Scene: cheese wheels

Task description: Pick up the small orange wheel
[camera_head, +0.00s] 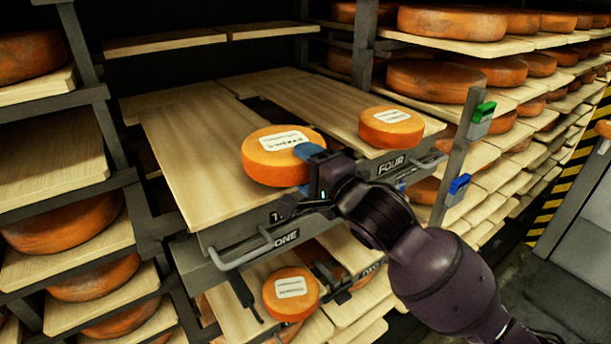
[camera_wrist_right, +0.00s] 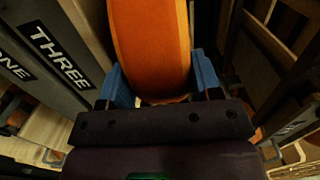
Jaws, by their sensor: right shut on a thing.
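A small orange wheel (camera_head: 280,157) with a white label is at the front edge of the upper wooden shelf in the head view. My right gripper (camera_head: 311,160) is shut on its near right rim. In the right wrist view the orange wheel (camera_wrist_right: 150,45) stands between the two blue fingers (camera_wrist_right: 153,85). I cannot tell whether the wheel is lifted clear of the board. Another small orange wheel (camera_head: 391,127) with a label sits on the board to the right. A third labelled small wheel (camera_head: 291,293) is on a lower shelf. My left gripper is not in view.
The upper boards (camera_head: 195,150) are mostly bare behind and left of the wheel. Metal drawer fronts with a handle (camera_head: 240,255) and signs lie below. Racks of large orange wheels stand left (camera_head: 65,225) and right (camera_head: 450,80). A post with green (camera_head: 482,118) and blue clips stands at right.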

